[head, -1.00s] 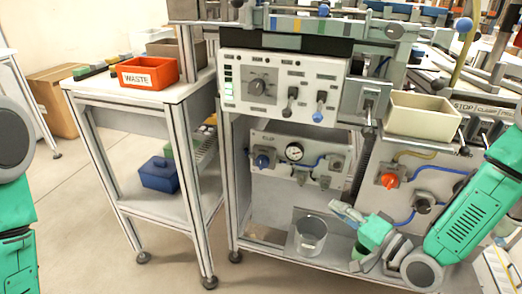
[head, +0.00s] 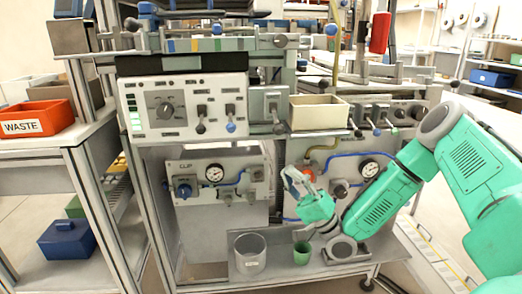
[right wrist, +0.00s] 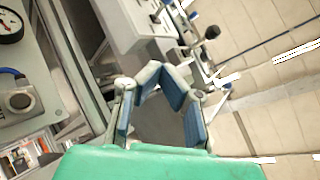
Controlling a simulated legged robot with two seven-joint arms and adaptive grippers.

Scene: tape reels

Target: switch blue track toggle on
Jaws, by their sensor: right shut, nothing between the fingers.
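A grey control panel (head: 183,106) faces me with a dark dial (head: 165,107) and two toggles hanging down. One toggle has a black tip (head: 201,128); the one to its right has a blue tip (head: 231,126). Another blue-tipped lever (head: 376,131) is farther right, beside the cream bin. The small labels are unreadable. My right gripper (head: 290,178) is below and right of the panel, apart from the toggles. Its fingers (right wrist: 162,72) are shut and empty in the right wrist view. My left gripper is out of view.
A cream bin (head: 319,114) stands right of the panel. Below are the clip panel (head: 180,165) with a gauge, a clear beaker (head: 250,254) and a green cup (head: 302,252). An orange waste bin (head: 35,119) and blue box (head: 66,240) are at left.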

